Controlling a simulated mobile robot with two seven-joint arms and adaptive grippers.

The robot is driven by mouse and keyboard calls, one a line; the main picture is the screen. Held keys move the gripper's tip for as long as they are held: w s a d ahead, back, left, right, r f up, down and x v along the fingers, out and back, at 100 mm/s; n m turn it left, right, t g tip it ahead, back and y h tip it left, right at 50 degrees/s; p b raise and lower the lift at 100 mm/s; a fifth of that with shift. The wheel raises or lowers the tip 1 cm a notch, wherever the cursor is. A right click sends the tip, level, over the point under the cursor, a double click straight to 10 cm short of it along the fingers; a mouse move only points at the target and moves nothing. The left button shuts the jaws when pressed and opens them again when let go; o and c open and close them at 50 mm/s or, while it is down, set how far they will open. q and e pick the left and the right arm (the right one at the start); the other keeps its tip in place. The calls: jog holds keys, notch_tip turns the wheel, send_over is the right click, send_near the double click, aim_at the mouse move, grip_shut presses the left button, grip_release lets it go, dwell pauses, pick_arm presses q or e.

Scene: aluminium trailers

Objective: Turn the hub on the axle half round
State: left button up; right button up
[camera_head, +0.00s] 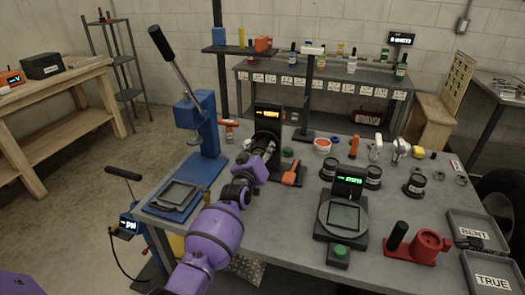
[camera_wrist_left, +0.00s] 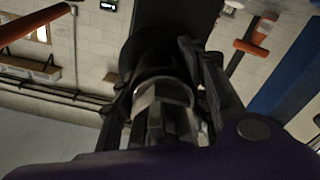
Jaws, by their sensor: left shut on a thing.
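The hub (camera_wrist_left: 165,92) fills the middle of the left wrist view, a dark round body with a bright metal face. In the head view the hub (camera_head: 268,134) is a small round thing below a dark upright box with an orange readout (camera_head: 268,113); my gripper covers much of it. My left gripper (camera_head: 263,146) is at the hub, and in the wrist view its two dark fingers (camera_wrist_left: 163,112) lie on either side, shut on it. The axle is hidden behind the hub. My right gripper is in neither view.
A blue press (camera_head: 203,135) with a long lever stands left of my arm. An orange-handled tool (camera_head: 291,172) lies right of the hub. A round scale (camera_head: 343,215), a red holder (camera_head: 425,245) and grey trays (camera_head: 480,228) stand on the right. Several small parts line the back edge.

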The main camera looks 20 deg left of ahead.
pick_arm(q)
jog(key=shift+d+f+n, duration=0.1)
jog(key=shift+d+n, duration=0.05)
jog(key=shift+n, duration=1.55)
jog(key=o, duration=1.1)
jog(key=shift+o, duration=0.2)
jog(key=shift+r, duration=0.2)
jog(key=s, duration=1.2)
jog(key=shift+a, duration=0.25)
